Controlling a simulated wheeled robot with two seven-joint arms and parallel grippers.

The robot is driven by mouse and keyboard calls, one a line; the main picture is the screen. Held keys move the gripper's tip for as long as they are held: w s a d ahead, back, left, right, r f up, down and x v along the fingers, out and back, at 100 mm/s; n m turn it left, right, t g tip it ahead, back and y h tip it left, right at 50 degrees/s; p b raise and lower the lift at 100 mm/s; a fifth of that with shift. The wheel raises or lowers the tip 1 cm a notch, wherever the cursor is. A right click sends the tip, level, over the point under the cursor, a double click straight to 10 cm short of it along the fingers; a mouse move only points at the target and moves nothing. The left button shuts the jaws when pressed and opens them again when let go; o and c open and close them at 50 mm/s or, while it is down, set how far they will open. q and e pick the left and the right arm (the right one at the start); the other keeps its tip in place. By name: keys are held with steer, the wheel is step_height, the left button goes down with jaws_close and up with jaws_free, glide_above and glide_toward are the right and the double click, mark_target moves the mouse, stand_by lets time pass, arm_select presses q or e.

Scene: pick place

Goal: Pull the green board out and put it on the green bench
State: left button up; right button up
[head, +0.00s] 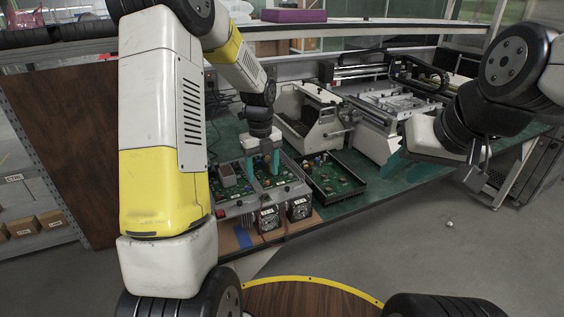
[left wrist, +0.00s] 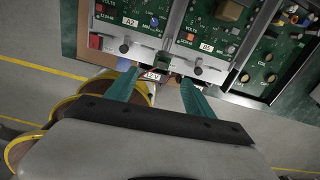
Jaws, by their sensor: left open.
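Green circuit boards sit side by side in a grey metal rack (head: 240,207) on the bench. One green board (head: 228,190) is at the left, another (head: 290,178) at the right. In the left wrist view, a board with an orange-red block (left wrist: 120,40) and a neighbouring board (left wrist: 215,40) have grey front plates with black knobs. My left gripper (head: 263,171) is open, its teal fingers pointing down over the rack. In the left wrist view its fingertips (left wrist: 157,72) are near the front plates; contact cannot be told. The green bench (head: 385,188) has bare surface at right. My right gripper (head: 476,168) hangs off the bench's right side; its fingers are unclear.
A black open tray (head: 348,188) holding another green board stands right of the rack. Two fan units (head: 299,208) are at the rack's front. White machines (head: 312,120) stand behind. A wooden panel (head: 70,150) stands at left.

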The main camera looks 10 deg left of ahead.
mark_target(265, 195)
arm_select(q)
steer(key=shift+w+d+f+m, duration=0.1)
steer(key=shift+w+f+m, duration=0.1)
steer(key=shift+f, duration=0.15)
steer(key=shift+w+d+f+m, duration=0.1)
steer(key=shift+f+m, duration=0.1)
steer(key=shift+f, duration=0.1)
steer(key=shift+s+f, duration=0.1)
steer(key=shift+f, duration=4.3)
jaws_close()
steer(key=shift+s+f, duration=0.1)
steer(key=shift+r, duration=0.2)
steer(key=shift+r, duration=1.4)
steer(key=shift+a, duration=0.1)
